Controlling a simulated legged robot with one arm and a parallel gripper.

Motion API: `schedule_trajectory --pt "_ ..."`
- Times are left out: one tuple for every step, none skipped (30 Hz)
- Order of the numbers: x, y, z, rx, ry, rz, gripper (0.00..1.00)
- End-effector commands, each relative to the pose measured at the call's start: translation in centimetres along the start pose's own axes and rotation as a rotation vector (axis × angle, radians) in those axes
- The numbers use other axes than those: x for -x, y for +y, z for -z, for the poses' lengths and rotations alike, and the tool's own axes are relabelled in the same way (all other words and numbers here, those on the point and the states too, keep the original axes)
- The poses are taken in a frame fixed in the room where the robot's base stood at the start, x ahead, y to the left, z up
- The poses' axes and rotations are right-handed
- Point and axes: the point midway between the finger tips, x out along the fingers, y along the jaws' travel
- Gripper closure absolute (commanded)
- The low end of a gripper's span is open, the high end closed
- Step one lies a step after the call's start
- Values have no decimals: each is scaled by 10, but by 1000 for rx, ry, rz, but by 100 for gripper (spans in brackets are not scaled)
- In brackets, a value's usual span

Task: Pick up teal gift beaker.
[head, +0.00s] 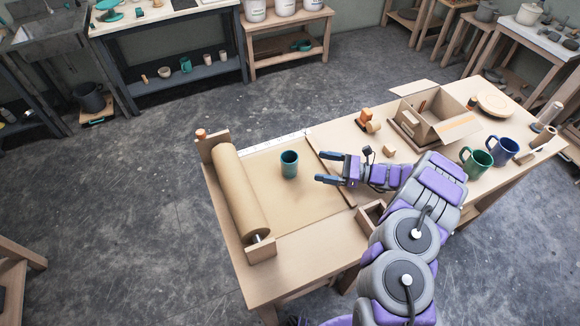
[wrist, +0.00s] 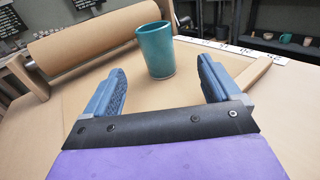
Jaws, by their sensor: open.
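The teal gift beaker (head: 289,164) stands upright on the brown paper sheet on the table, in the head view. It also shows in the wrist view (wrist: 155,50), ahead of the fingertips and roughly centred between them. My gripper (head: 326,168) is open and empty, to the right of the beaker and apart from it. In the wrist view its two blue fingers (wrist: 163,78) are spread wide on either side of the beaker's line.
A brown paper roll (head: 240,195) in a wooden holder lies left of the beaker. Right of my gripper are an open cardboard box (head: 430,112), a green mug (head: 477,164) and a blue mug (head: 502,151). A white ruler strip (head: 272,143) runs along the paper's far edge.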

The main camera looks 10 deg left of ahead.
Motion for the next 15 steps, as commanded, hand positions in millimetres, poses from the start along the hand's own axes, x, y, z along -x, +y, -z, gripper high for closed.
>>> schedule_trajectory --pt "-12 1 0 0 -2 -5 10" --pt "-17 1 0 1 -3 -4 10" --pt "-26 1 0 1 -3 -5 10" --pt "-32 1 0 0 -2 -5 10" --pt "-37 1 0 0 -2 -4 10" --pt "-45 1 0 0 -2 -3 10" --pt "-51 1 0 0 -2 -3 10" --pt "-56 1 0 0 -2 -4 10" --pt "-62 1 0 0 -2 -3 10" --pt "-66 1 0 0 -3 -2 10" --pt "-70 1 0 0 -3 -2 10" --pt "-74 1 0 1 -2 -3 10" --pt "-76 1 0 1 -2 -3 10" --pt "-78 1 0 0 -2 -2 10" --pt "-80 1 0 0 -2 -2 10"
